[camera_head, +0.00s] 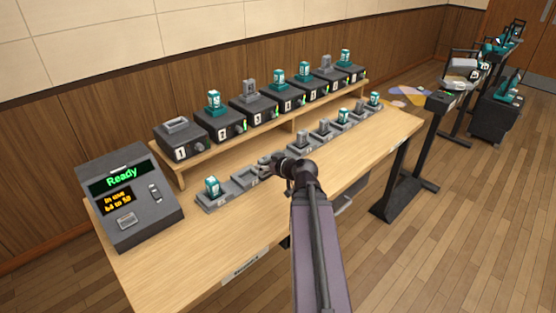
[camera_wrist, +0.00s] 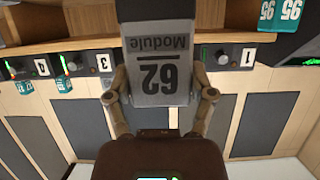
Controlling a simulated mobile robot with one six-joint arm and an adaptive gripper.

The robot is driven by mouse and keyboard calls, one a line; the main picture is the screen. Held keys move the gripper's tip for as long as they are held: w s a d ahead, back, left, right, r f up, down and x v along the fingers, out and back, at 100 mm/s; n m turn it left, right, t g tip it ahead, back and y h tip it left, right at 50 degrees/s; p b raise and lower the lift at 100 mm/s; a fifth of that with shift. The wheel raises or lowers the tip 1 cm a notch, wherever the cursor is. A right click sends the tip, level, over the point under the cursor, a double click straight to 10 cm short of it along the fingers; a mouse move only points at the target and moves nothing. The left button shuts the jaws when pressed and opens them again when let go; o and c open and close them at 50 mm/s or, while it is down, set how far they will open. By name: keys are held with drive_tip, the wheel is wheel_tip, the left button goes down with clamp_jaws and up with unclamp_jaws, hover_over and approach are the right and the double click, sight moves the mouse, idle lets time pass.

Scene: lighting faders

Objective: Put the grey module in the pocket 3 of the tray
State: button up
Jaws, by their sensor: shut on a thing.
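The grey module (camera_wrist: 160,75), marked "62 Module" and upside down in the wrist view, is between the two fingers of my gripper (camera_wrist: 160,103). The fingers are shut on its sides. In the head view my gripper (camera_head: 274,160) is over the front row of the tray, and the held module cannot be made out clearly. The tray (camera_head: 213,203) runs along the table as a row of grey pockets. Its near left pocket holds a teal module (camera_head: 212,187). The pocket beside it (camera_head: 250,178) looks empty. My gripper partly covers the pocket after that.
Farther tray pockets hold grey and teal modules (camera_head: 344,116). Behind, a raised wooden shelf (camera_head: 200,155) carries numbered black units, with unit 1 (camera_head: 177,128) empty on top. A console (camera_head: 130,200) reading "Ready" stands at left. The table's front (camera_head: 190,255) is clear.

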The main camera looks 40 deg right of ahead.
drive_tip(key=w+d+f+b, duration=0.1)
drive_tip(key=w+d, duration=0.8)
drive_tip(key=d, duration=0.2)
drive_tip(key=shift+d+f, duration=0.2)
drive_tip(key=shift+d, duration=0.1)
drive_tip(key=shift+w+d+f+b, duration=0.2)
drive_tip(key=shift+w+d+b, duration=0.3)
drive_tip(key=shift+d, duration=0.1)
drive_tip(key=shift+s+a+f+b, duration=0.1)
drive_tip(key=shift+f+b, duration=1.45)
drive_tip(key=shift+f, duration=0.05)
drive_tip(key=shift+f, duration=0.2)
drive_tip(key=o, duration=1.1)
drive_tip(key=shift+r, duration=0.25)
